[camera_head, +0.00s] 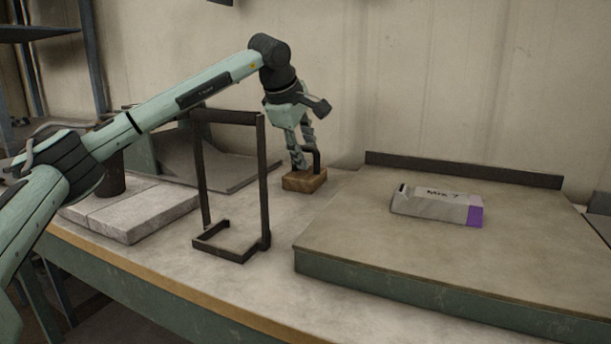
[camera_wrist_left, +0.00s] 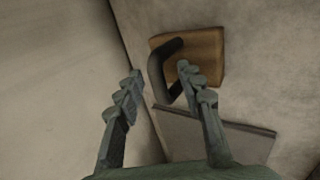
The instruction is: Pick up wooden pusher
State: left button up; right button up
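The wooden pusher (camera_head: 304,181) is a small brown wooden block with a dark bent handle on top. In the left wrist view the pusher (camera_wrist_left: 206,52) lies just beyond my fingertips. My left gripper (camera_head: 300,158) points down just above the block, beside the handle. In the left wrist view its fingers (camera_wrist_left: 158,75) are spread apart; one overlaps the handle's edge, and the handle appears partly between them. Whether they touch is unclear. My right gripper is not in view.
A dark metal frame stand (camera_head: 264,190) stands left of the pusher. A raised slab (camera_head: 400,265) on the right carries a labelled grey-and-purple block (camera_head: 435,206). Pale stone blocks (camera_head: 130,215) and a dark tray (camera_head: 215,168) are at left. The wall is close behind.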

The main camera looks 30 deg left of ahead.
pick_arm(q)
grip_shut()
jog(key=shift+r, duration=0.1)
dwell(0.4)
